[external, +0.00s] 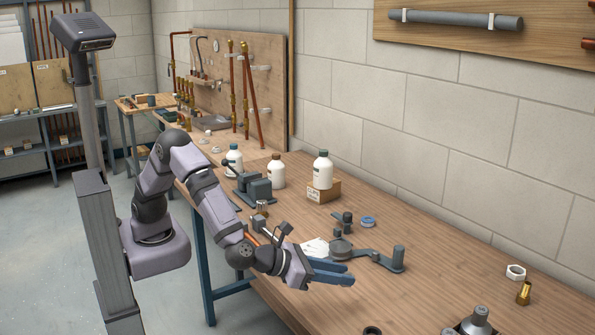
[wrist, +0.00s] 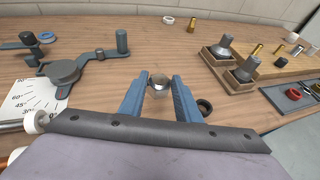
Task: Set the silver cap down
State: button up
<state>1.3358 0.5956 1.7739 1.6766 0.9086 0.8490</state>
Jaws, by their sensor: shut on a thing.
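My gripper (wrist: 158,80) has its two blue fingers on either side of the silver cap (wrist: 158,88) and is shut on it. The cap is a small, round, shiny metal piece between the finger ends in the wrist view. In the external view my gripper (external: 347,273) reaches out over the front part of the wooden bench. There the cap is hidden by the fingers. The gap between cap and bench top cannot be told exactly.
A black ring (wrist: 205,107) lies just right of my gripper. Grey cones in wooden blocks (wrist: 243,88) stand further right. A grey bending tool (wrist: 64,72) and a white angle sheet (wrist: 28,101) lie left. Bare bench (wrist: 160,48) lies beyond the fingers.

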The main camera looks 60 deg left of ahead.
jog(key=shift+r, duration=0.75)
jog(key=shift+w, duration=0.1)
jog(key=w+a+n+y+b, duration=0.1)
jog(key=w+a, duration=0.3)
jog(key=w, duration=0.3)
jog(key=w+a+b, duration=0.1)
jog(key=w+a, duration=0.2)
jog(key=w, duration=0.3)
jog(key=w+a+n+y+b, duration=0.1)
jog(key=w+a+b, duration=0.1)
jog(key=w+a, duration=0.7)
jog(key=w+a+n+y+b, duration=0.15)
jog(key=w+a, duration=0.35)
jog(key=a, duration=0.7)
jog(key=w+a+n+y+b, duration=0.1)
jog(key=w+a+y+b, duration=0.1)
jog(key=w+a, duration=0.75)
jog(key=shift+s+a+f+b, duration=0.3)
jog(key=shift+f+b, duration=0.25)
jog(key=shift+f, duration=1.1)
jog(key=shift+s+a+f+b, duration=0.3)
jog(key=shift+f+b, duration=0.3)
jog(key=shift+f, duration=1)
jog(key=shift+s+a+f+b, duration=0.25)
jog(key=shift+f+b, duration=0.3)
jog(key=shift+f, duration=1.1)
jog(key=shift+f+b, duration=0.2)
jog(key=shift+b, duration=0.1)
jog(key=o, duration=1.2)
jog(key=shift+s, duration=0.1)
